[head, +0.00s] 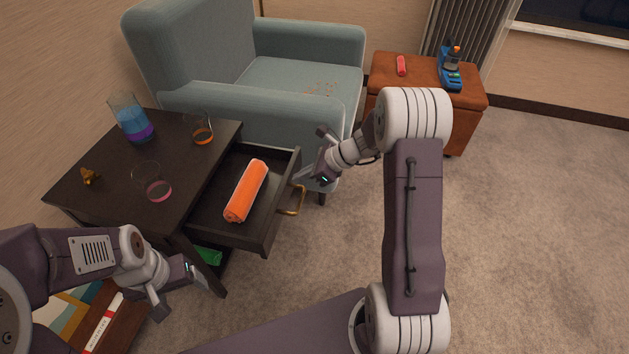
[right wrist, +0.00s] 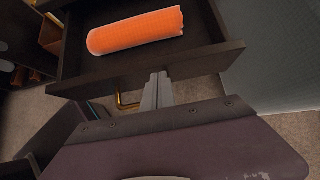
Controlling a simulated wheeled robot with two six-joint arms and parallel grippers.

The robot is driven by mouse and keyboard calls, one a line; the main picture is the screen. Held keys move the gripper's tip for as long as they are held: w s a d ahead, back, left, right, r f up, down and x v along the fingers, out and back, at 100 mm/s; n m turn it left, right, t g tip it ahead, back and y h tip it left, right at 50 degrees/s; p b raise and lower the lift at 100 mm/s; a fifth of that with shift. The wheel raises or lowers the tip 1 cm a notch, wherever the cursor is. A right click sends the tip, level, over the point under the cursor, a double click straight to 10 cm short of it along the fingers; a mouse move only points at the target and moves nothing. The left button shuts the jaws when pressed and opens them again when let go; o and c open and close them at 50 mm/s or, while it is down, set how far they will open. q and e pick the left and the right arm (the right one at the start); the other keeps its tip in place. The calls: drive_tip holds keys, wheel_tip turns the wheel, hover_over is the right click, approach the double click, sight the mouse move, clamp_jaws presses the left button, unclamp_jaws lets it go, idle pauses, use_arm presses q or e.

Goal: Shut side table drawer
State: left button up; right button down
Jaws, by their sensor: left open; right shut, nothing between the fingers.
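The dark side table (head: 85,165) stands at the left in the head view. Its drawer (head: 272,222) is pulled well out toward the right, with a rolled orange towel (head: 246,190) lying inside. A brass handle (head: 292,199) is on the drawer front. My right gripper (head: 318,178) is shut and empty at the outer side of the drawer front, near the handle. In the right wrist view its fingers (right wrist: 157,90) point at the drawer front (right wrist: 150,72), beside the handle (right wrist: 122,103); I cannot tell whether they touch. My left gripper (head: 180,290) is open, low in front of the table.
Glasses (head: 203,131), a blue-purple pitcher (head: 131,118) and a small gold item (head: 89,177) stand on the tabletop. A blue-grey armchair (head: 300,85) is behind the drawer. A brown ottoman (head: 425,88) is at the back. Carpet at the right is clear.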

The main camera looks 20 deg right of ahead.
use_arm(q)
drive_tip(key=shift+f, duration=0.1)
use_arm(e)
drive_tip(key=shift+w+a, duration=0.2)
drive_tip(key=shift+a, duration=0.1)
drive_tip(key=shift+w+a, duration=0.15)
drive_tip(key=shift+a, duration=0.15)
drive_tip(key=w+a+p, duration=0.1)
drive_tip(key=w+a, duration=0.1)
drive_tip(key=a, duration=0.1)
drive_tip(key=w+a+p, duration=0.2)
drive_tip(key=a, duration=0.1)
drive_tip(key=w+a+p, duration=0.1)
drive_tip(key=w+a, duration=0.1)
drive_tip(key=a, duration=0.2)
drive_tip(key=shift+w+r, duration=0.2)
drive_tip(key=shift+w, duration=0.1)
drive_tip(key=w+a+p, duration=0.1)
drive_tip(key=a, duration=0.1)
drive_tip(key=w+a+p, duration=0.1)
drive_tip(key=w+a, duration=0.1)
drive_tip(key=shift+f, duration=0.15)
use_arm(q)
wheel_tip(320, 180, up, 6)
drive_tip(key=w+a, duration=0.1)
drive_tip(key=a, duration=0.1)
drive_tip(key=shift+w, duration=0.15)
use_arm(e)
drive_tip(key=shift+w+a, duration=0.3)
drive_tip(key=shift+a, duration=0.2)
